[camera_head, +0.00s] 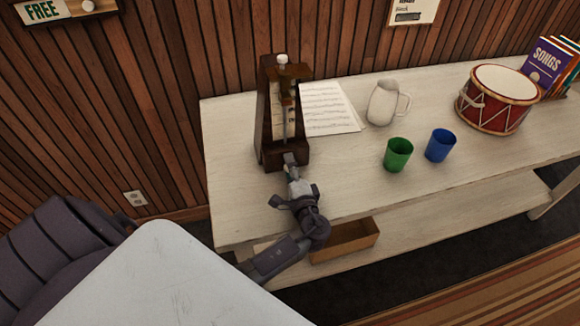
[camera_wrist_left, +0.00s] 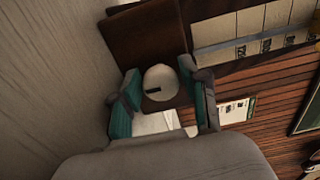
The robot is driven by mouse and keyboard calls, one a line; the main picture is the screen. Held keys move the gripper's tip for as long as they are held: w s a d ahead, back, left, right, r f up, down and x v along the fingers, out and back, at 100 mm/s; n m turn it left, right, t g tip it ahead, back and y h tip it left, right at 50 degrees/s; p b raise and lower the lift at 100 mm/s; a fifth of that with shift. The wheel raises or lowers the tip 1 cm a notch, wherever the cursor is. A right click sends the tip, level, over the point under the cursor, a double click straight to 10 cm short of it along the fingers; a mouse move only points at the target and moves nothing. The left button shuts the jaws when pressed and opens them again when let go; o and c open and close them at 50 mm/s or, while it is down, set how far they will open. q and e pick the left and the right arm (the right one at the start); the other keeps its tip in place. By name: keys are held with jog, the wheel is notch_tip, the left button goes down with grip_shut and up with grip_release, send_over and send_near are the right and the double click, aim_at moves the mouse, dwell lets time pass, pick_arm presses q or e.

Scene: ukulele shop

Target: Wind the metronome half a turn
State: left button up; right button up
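The metronome (camera_head: 266,112) is a tall dark brown wooden case with a pendulum rod, standing upright at the left end of the white table. A white ball tops it. My left gripper (camera_head: 290,160) is at the front of its base. In the left wrist view, a round cream knob (camera_wrist_left: 160,82) with a dark mark lies between the two teal-padded fingers of my left gripper (camera_wrist_left: 161,86). The fingers look open, with a small gap on each side of the knob. The brown case (camera_wrist_left: 148,38) shows behind. My right gripper is not in view.
The pale table (camera_head: 340,185) also holds sheet music (camera_head: 328,108), a white pitcher (camera_head: 382,103), a green cup (camera_head: 398,155), a blue cup (camera_head: 440,145) and a red drum (camera_head: 497,98). An open box (camera_head: 346,242) sits on the lower shelf. A purple chair (camera_head: 60,255) stands left.

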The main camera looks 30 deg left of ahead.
pick_arm(q)
jog(key=v, duration=1.2)
jog(key=shift+d+f, duration=0.1)
dwell(0.4)
